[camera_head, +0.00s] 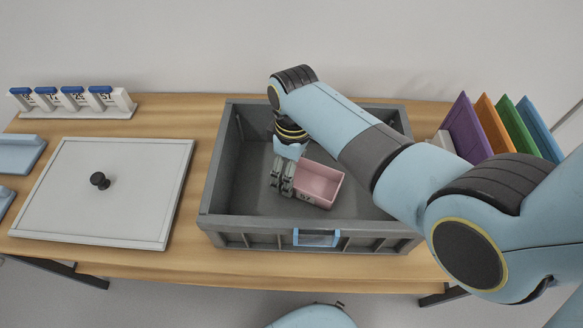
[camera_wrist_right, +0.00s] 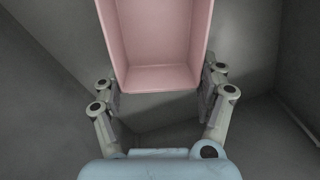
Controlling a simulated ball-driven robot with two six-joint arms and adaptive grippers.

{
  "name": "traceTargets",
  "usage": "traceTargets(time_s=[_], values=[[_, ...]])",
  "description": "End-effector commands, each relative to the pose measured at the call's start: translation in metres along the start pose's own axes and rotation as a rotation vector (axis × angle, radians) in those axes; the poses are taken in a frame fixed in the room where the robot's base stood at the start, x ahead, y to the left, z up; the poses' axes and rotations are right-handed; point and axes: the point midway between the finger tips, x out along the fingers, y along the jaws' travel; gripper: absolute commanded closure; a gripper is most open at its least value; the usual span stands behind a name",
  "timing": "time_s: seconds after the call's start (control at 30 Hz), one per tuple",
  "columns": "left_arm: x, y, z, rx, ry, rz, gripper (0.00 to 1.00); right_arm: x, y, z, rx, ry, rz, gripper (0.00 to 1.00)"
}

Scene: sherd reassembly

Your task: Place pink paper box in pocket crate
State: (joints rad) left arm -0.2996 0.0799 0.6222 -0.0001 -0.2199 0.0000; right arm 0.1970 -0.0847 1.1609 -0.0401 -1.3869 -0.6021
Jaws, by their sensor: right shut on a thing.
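The pink paper box (camera_head: 320,184) is an open-topped pink box inside the grey pocket crate (camera_head: 240,226), a little right of the crate's middle. My right gripper (camera_head: 283,178) reaches down into the crate at the box's left end and is shut on it. In the right wrist view, the pink box (camera_wrist_right: 155,76) sits between the two fingers of my right gripper (camera_wrist_right: 160,100), one finger along each side. The box looks empty. Whether its base touches the crate floor cannot be told. My right arm hides the crate's right part. My left gripper is not in view.
Coloured upright folders (camera_head: 487,122) stand at the right. Light blue objects (camera_head: 17,152) lie at the left edge.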

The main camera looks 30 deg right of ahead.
Motion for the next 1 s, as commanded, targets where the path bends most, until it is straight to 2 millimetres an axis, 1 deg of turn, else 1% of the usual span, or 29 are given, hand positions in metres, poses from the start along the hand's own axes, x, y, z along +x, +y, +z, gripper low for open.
traceTargets(time_s=[0.13, 0.17, 0.3, 0.33, 0.57, 0.67, 0.77, 0.87, 1.0], values=[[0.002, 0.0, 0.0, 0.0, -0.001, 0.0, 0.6, 0.003, 0.0, 0.0, 0.0, 0.0, 0.0, 0.51], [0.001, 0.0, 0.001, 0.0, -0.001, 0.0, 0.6, 0.003, 0.0, 0.0, 0.0, 0.0, 0.0, 0.22], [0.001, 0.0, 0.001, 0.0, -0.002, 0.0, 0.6, 0.002, 0.0, 0.0, 0.0, 0.0, 0.0, 0.04], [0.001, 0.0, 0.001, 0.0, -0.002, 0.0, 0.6, 0.002, 0.0, 0.0, 0.0, 0.0, 0.0, 0.02], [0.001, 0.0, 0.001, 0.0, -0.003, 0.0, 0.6, 0.002, 0.0, 0.0, 0.0, 0.0, 0.0, 0.02], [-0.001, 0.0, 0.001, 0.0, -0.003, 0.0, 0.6, -0.002, 0.0, 0.0, 0.0, 0.0, 0.0, 0.02], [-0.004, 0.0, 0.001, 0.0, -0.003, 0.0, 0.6, -0.015, 0.0, -0.001, 0.0, 0.002, 0.001, 0.02], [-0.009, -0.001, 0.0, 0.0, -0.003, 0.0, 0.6, -0.036, 0.0, 0.0, 0.0, 0.003, 0.002, 0.02], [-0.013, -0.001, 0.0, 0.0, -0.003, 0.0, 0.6, -0.069, 0.001, -0.001, 0.0, 0.004, 0.003, 0.02]])
